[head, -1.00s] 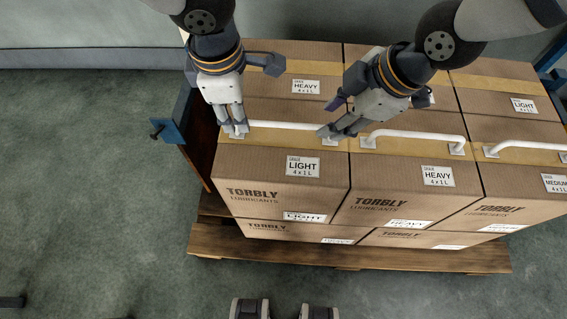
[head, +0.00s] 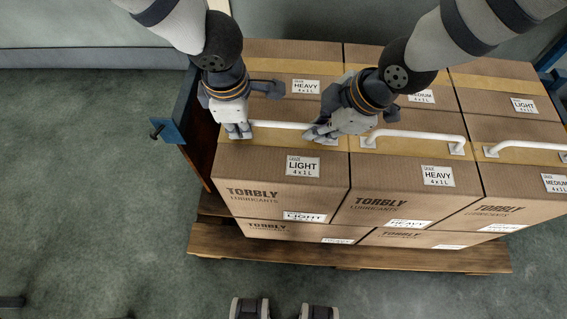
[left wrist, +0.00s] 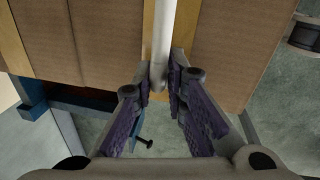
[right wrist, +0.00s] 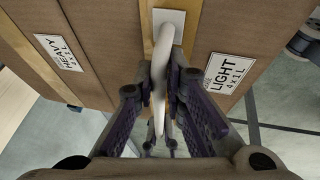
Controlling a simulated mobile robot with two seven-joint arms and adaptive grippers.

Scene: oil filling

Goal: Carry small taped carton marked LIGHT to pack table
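The carton marked LIGHT (head: 280,198) is brown with tan tape and stands at the front left of the top layer. A white handle (head: 285,125) runs across its top and shows in the left wrist view (left wrist: 162,35) and the right wrist view (right wrist: 163,50). My left gripper (head: 239,131) is at the handle's left end, its fingers close on both sides and apparently shut on it. My right gripper (head: 318,133) is near the right end in the same way. Exact finger contact is partly hidden. The pack table is not in view.
A HEAVY carton (head: 415,195) stands close against the right side, with others behind and below. All rest on a wooden pallet (head: 350,258). A blue bracket (head: 168,132) stands at the left. The floor (head: 90,200) to the left is mostly clear.

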